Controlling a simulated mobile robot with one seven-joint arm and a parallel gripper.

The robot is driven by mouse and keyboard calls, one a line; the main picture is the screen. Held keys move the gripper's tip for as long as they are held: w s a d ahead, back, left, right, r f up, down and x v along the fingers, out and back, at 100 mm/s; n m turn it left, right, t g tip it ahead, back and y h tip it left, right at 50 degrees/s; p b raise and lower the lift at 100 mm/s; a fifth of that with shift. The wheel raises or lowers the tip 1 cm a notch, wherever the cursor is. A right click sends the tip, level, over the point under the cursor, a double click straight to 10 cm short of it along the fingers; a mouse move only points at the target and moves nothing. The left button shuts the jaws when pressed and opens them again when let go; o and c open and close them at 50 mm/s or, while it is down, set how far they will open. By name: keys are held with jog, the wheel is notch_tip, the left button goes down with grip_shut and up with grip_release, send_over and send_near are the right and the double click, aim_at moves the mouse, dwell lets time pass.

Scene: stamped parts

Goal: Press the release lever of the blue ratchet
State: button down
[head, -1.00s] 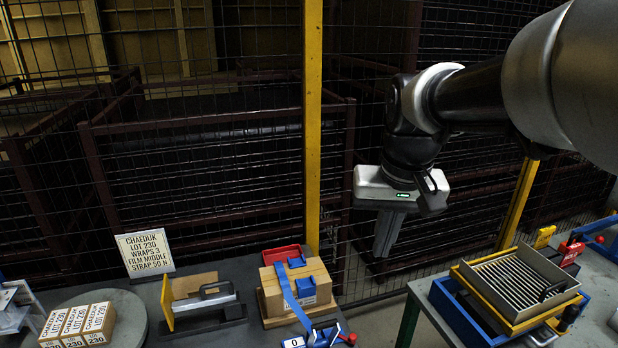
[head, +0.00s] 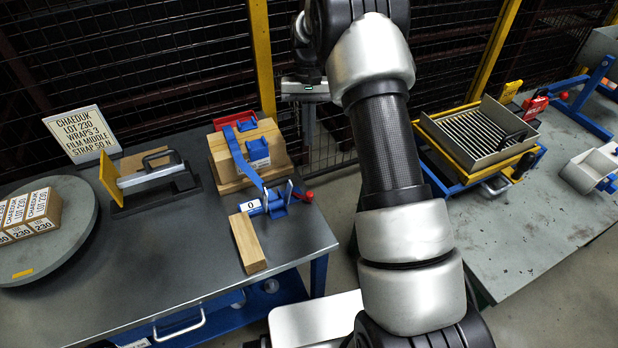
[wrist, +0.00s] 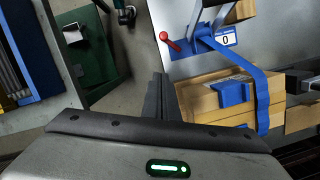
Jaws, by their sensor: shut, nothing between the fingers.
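The blue ratchet (head: 276,204) sits at the front edge of the left table, beside a white plate reading 0 (head: 250,206). A red-knobbed lever (head: 307,196) sticks out to its right. A blue strap (head: 243,160) runs from it over a wooden block (head: 262,135). In the wrist view the ratchet (wrist: 207,30) and red knob (wrist: 167,36) are at the top. My gripper (head: 308,138) is shut and empty, pointing down right of the block, apart from the ratchet. In the wrist view its dark fingers (wrist: 160,88) show beside the block.
A loose wooden bar (head: 247,243) lies in front of the ratchet. A red tray (head: 234,121) is behind the block; a black-handled tool (head: 150,178) stands left. A sieve tray (head: 475,135) is on the right table. A floor gap separates the tables.

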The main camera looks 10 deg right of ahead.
jog(key=shift+f, duration=0.1)
jog(key=s+f, duration=0.1)
jog(key=f, duration=0.2)
jog(key=s+f, duration=0.2)
jog(key=f, duration=0.1)
jog(key=s+a+f+b, duration=0.1)
jog(key=s+f, duration=0.1)
jog(key=f, duration=0.2)
jog(key=shift+s+f, duration=0.1)
jog(key=shift+s+a+f, duration=0.15)
jog(key=shift+s, duration=0.3)
